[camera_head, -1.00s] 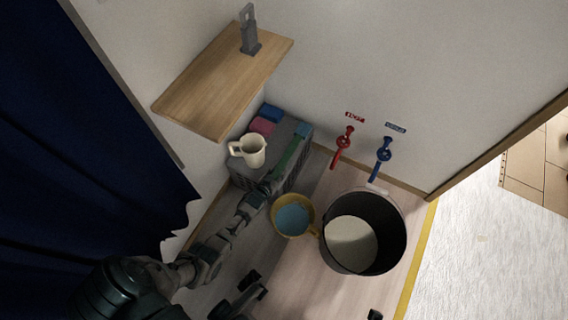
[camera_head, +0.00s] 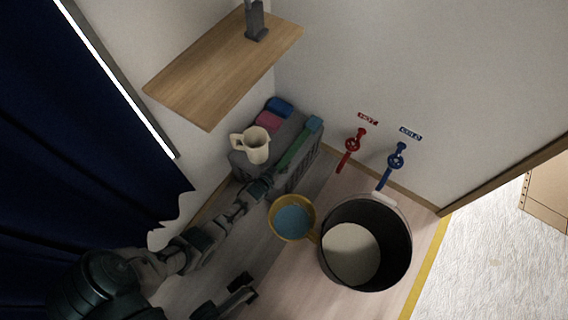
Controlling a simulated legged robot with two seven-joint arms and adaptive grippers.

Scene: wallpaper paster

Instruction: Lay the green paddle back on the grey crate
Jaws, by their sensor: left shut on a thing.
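The green paddle (camera_head: 296,147) slants across the right part of the grey crate's top, its wide blue-green end toward the wall. The grey crate (camera_head: 291,130) stands on the floor in the corner, below the shelf. My left gripper (camera_head: 266,184) is at the paddle's near end, by the crate's front edge, and is shut on the paddle. The fingers are small and dark here. I cannot tell whether the paddle's whole length touches the crate. Dark robot parts show at the bottom; I cannot make out my right gripper's jaws.
A cream mug (camera_head: 257,146), a pink bundle (camera_head: 269,122) and a blue bundle (camera_head: 279,106) sit on the crate. A yellow pot (camera_head: 275,231) with blue contents and a large black bucket (camera_head: 402,258) stand nearby. A wooden shelf (camera_head: 215,75) overhangs. Red (camera_head: 354,143) and blue (camera_head: 396,157) valves are on the wall.

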